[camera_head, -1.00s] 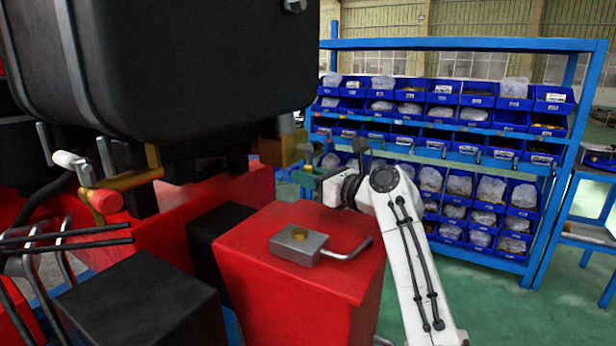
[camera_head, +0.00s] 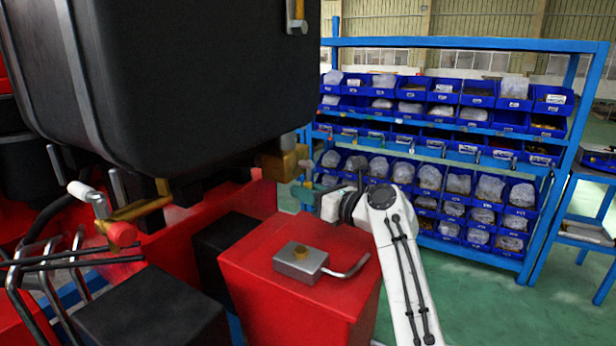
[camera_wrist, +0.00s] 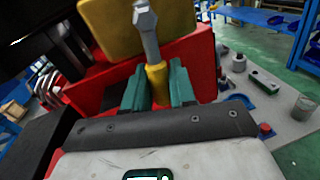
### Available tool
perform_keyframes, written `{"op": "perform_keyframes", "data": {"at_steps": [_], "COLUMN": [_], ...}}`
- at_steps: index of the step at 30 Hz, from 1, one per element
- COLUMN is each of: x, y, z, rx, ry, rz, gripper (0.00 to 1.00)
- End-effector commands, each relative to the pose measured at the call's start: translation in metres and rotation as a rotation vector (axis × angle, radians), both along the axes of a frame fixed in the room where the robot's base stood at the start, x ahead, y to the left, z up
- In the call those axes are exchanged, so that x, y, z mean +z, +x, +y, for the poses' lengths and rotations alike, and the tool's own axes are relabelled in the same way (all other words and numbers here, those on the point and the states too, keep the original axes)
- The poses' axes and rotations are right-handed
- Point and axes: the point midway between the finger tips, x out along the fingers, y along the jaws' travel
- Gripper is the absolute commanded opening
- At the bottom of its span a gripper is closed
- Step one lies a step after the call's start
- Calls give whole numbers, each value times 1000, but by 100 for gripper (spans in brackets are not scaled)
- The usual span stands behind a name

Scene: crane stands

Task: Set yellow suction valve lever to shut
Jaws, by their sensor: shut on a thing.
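My gripper (camera_wrist: 157,82) is shut on the yellow grip of the valve lever. The teal fingers lie on both sides of the grip in the wrist view. The lever's grey metal shank (camera_wrist: 147,32) runs up from the grip across the yellow valve block (camera_wrist: 112,28). In the head view the brass-yellow valve block (camera_head: 284,164) is under the black tank's right corner. There my gripper (camera_head: 304,188) is small beside the block, and the lever grip is too small to make out.
The black tank (camera_head: 200,80) overhangs on the left. A red pedestal (camera_head: 290,300) with a grey block and bent rod (camera_head: 302,262) stands below my arm. A blue bin rack (camera_head: 440,130) stands behind.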

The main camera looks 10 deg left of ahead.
Motion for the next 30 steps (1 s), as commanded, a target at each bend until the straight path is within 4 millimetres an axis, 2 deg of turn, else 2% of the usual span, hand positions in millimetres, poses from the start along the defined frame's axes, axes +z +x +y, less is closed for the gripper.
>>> {"op": "perform_keyframes", "data": {"at_steps": [1, 5, 23, 24, 28, 30], "x": [7, 8, 2, 2, 2, 1], "y": [0, -2, -3, -3, -4, -4], "z": [0, 1, 0, 0, 1, 1], "rx": [-1, -1, -2, -2, -2, -2], "ry": [6, 22, 43, 43, 42, 42], "rz": [18, 62, 114, 114, 114, 114], "gripper": [0, 0, 0, 29, 42, 44]}}
